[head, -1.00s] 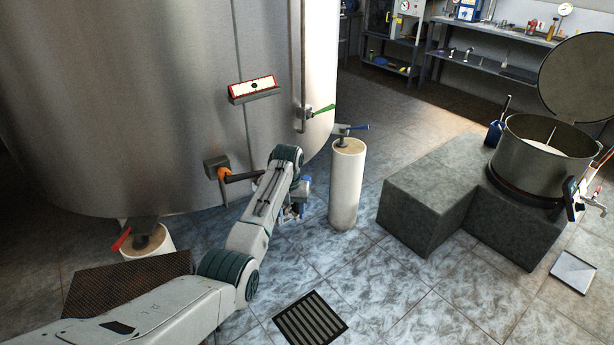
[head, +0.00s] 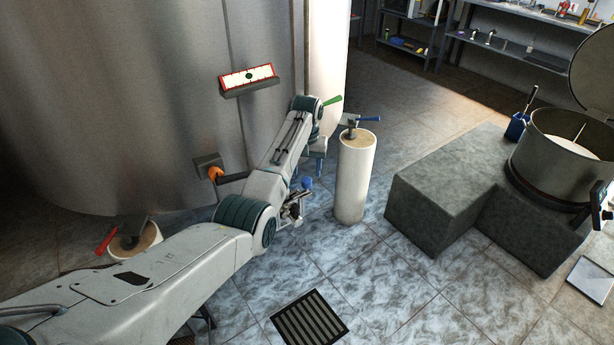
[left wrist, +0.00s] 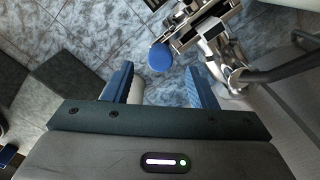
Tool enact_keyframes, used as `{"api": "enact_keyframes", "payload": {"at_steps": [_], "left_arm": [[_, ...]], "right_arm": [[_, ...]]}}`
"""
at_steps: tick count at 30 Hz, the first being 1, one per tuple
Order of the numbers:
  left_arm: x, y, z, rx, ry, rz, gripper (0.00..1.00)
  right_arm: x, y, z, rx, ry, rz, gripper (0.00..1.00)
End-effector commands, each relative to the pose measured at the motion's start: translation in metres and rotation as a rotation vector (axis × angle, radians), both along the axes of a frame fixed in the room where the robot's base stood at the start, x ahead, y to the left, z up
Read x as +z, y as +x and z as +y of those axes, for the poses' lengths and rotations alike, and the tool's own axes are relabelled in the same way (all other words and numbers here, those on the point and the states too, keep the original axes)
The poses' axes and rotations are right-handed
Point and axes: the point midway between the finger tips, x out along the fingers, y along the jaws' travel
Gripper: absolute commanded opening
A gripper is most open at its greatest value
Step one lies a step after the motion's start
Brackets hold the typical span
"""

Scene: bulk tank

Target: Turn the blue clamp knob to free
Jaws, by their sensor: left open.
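The blue clamp knob (head: 307,183) is a small round blue knob on a metal fitting (head: 292,209) low beside the steel tank. In the left wrist view the knob (left wrist: 160,57) lies just beyond the gap between my fingers, with the fitting (left wrist: 208,38) to its right. My left gripper (head: 319,174) is above and slightly right of the knob in the head view, pointing down. Its two blue fingers are apart in the left wrist view (left wrist: 159,78), with nothing between them. I see no contact with the knob. My right gripper is in neither view.
The steel tank (head: 110,90) fills the left. A white post (head: 354,180) under a blue lever (head: 368,119) stands right of my gripper. A green lever (head: 333,100), an orange-collared handle (head: 215,174) and a grey block (head: 440,190) are near. Tiled floor lies open by the drain (head: 310,318).

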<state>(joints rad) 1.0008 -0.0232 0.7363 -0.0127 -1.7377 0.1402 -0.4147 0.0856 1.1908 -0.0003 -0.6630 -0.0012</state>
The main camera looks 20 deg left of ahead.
Motion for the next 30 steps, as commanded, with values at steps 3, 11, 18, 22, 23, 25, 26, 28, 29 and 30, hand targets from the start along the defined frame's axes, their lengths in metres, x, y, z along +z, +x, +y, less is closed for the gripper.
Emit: {"api": "enact_keyframes", "payload": {"at_steps": [3, 11, 18, 22, 23, 25, 26, 28, 29, 30], "left_arm": [[-0.020, -0.001, 0.000, 0.000, 0.001, 0.003, 0.52], [-0.040, 0.000, 0.000, 0.000, 0.000, 0.000, 0.52], [-0.041, 0.000, 0.000, 0.000, 0.000, 0.000, 0.52], [-0.041, 0.000, 0.000, 0.000, 0.000, 0.000, 0.30], [-0.041, 0.000, 0.000, 0.000, 0.000, 0.000, 0.24], [-0.041, 0.000, 0.000, 0.000, 0.000, 0.000, 0.10], [-0.041, 0.000, 0.000, 0.000, 0.000, 0.000, 0.07], [-0.041, 0.000, 0.000, 0.001, 0.000, 0.000, 0.07], [-0.041, 0.000, 0.000, 0.001, 0.000, 0.000, 0.07], [-0.040, 0.000, 0.000, 0.003, 0.000, 0.000, 0.07]], "right_arm": [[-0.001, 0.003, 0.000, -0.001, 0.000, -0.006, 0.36], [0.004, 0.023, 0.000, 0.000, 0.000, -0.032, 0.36], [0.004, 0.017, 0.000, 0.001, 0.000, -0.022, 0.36], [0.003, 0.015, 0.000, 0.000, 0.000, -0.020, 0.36], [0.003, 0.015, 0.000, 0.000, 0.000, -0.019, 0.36], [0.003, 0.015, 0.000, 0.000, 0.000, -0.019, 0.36], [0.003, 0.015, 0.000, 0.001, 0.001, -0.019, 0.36], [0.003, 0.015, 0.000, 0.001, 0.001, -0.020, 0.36], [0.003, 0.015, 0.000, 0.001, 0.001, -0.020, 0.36], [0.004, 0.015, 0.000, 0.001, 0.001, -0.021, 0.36]]}}
